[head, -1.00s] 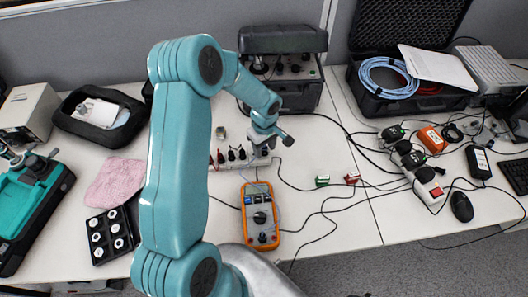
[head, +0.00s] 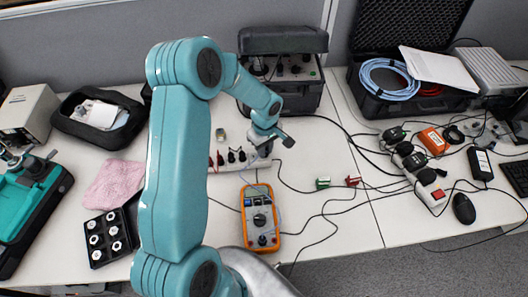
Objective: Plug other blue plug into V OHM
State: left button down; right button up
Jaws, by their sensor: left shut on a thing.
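The orange multimeter (head: 261,221) lies face up on the white table, its dial and input sockets toward the front edge. A thin pale blue lead runs along its upper end. My left gripper (head: 264,152) is above the right end of a white socket strip (head: 222,166), just behind the multimeter. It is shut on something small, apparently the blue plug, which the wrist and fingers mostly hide. The V OHM label is too small to read. My right gripper is out of view.
Several dark and red plugs (head: 232,157) stand in the strip. A grey instrument case (head: 283,97) is behind it. Black cables cross the table to the right, near green and red clips (head: 323,183).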

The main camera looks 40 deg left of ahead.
pick_arm(q)
jog(key=shift+r+b, duration=0.65)
jog(key=shift+r, duration=0.05)
dwell(0.6)
jog(key=shift+r, duration=0.1)
jog(key=shift+r+p, duration=0.7)
jog(key=shift+r, duration=1)
